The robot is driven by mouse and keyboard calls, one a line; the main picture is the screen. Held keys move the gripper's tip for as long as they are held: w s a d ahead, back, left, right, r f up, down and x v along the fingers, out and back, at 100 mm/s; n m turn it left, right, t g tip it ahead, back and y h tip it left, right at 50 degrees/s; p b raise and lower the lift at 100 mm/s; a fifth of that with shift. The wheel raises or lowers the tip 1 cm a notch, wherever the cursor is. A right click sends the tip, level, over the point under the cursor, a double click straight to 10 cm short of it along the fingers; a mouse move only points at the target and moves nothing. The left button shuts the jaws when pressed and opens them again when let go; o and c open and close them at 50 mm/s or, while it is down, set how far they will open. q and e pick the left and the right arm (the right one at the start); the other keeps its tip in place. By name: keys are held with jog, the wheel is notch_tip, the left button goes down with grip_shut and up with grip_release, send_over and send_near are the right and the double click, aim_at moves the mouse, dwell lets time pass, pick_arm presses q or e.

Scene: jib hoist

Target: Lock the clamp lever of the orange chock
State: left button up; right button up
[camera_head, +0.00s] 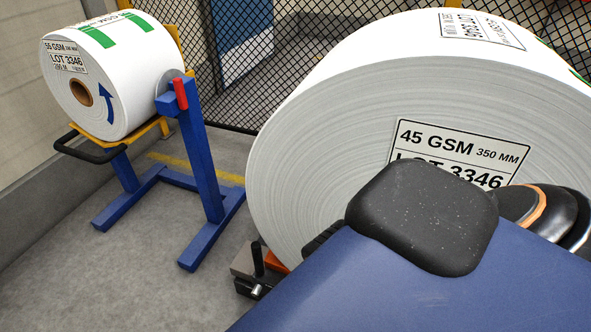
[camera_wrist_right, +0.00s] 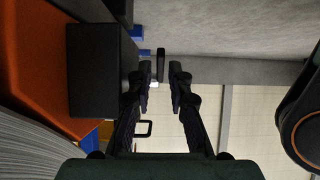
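The orange chock (camera_head: 275,262) shows as a small patch at the foot of the large white roll (camera_head: 320,150). Its clamp has a grey block and a black upright lever (camera_head: 257,258). In the right wrist view the orange chock (camera_wrist_right: 35,65) fills the left side, with a dark block (camera_wrist_right: 100,70) on it. The black lever (camera_wrist_right: 160,65) appears in the gap between the fingertips of my right gripper (camera_wrist_right: 162,78), which are apart. I cannot tell whether they touch it. My arm hides most of the chock in the head view. My left gripper is not in view.
A blue stand (camera_head: 200,150) with a red handle (camera_head: 180,94) carries a smaller white roll (camera_head: 120,100) at the left. A black mesh fence (camera_head: 310,30) runs behind. The grey floor (camera_head: 150,270) between the stand and the chock is clear.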

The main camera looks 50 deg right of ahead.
jog(key=v, duration=1)
jog(key=shift+s, duration=0.15)
jog(key=shift+r, duration=0.15)
